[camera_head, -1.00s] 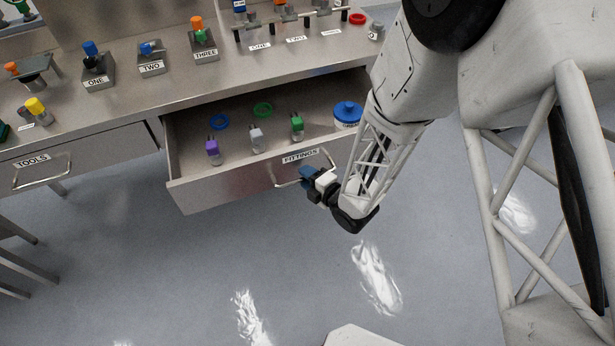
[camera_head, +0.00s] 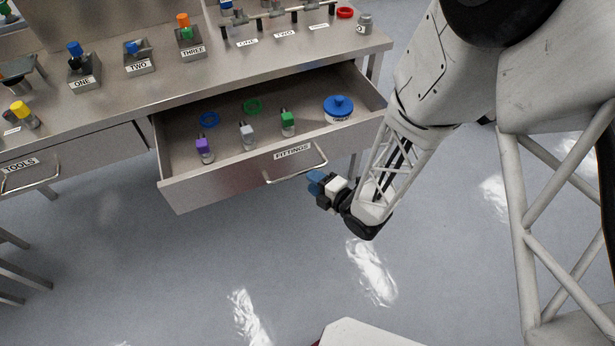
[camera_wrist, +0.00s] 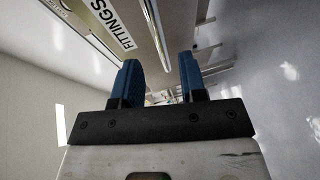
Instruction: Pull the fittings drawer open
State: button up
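The fittings drawer (camera_head: 225,183) is a steel drawer standing open, pulled well out from under the bench. Its FITTINGS label (camera_head: 293,152) and curved bar handle (camera_head: 297,176) are on the front face. In the wrist view the label (camera_wrist: 113,22) is at the upper left, with the handle (camera_wrist: 155,30) running beside it. My gripper (camera_head: 314,181) has blue fingers and is just in front of and below the handle's right part, seemingly apart from it. In the wrist view my gripper (camera_wrist: 160,80) has its two fingers spread, with nothing held between them.
The drawer holds purple (camera_head: 204,147), grey (camera_head: 247,135) and green (camera_head: 288,122) fittings, a blue ring (camera_head: 209,119), a green ring (camera_head: 252,106) and a blue-lidded container (camera_head: 339,108). A shut TOOLS drawer (camera_head: 60,168) is at left. The floor in front is clear.

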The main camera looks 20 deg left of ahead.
jog(key=shift+v, duration=0.85)
jog(key=w+d+r+m+t+h, duration=0.3)
jog(key=w+d+r+m+h, duration=0.35)
jog(key=w+d+r, duration=0.3)
jog(key=d+r+m+h, duration=0.5)
jog(key=d+r+m, duration=0.4)
jog(key=d+r, duration=0.15)
jog(key=s+d+r+m+g+h, duration=0.2)
jog(key=s+d+r+m+h, duration=0.1)
jog(key=s+d+r+m, duration=0.6)
jog(key=s+d+r+m+g, duration=0.2)
jog(key=s+d+r+m, duration=0.1)
jog(key=s, duration=0.3)
jog(key=s+d+r+m+g, duration=0.2)
jog(key=s+r+m, duration=0.1)
jog(key=s, duration=0.4)
jog(key=shift+s+d, duration=0.3)
jog(key=shift+d, duration=0.1)
dwell(2.6)
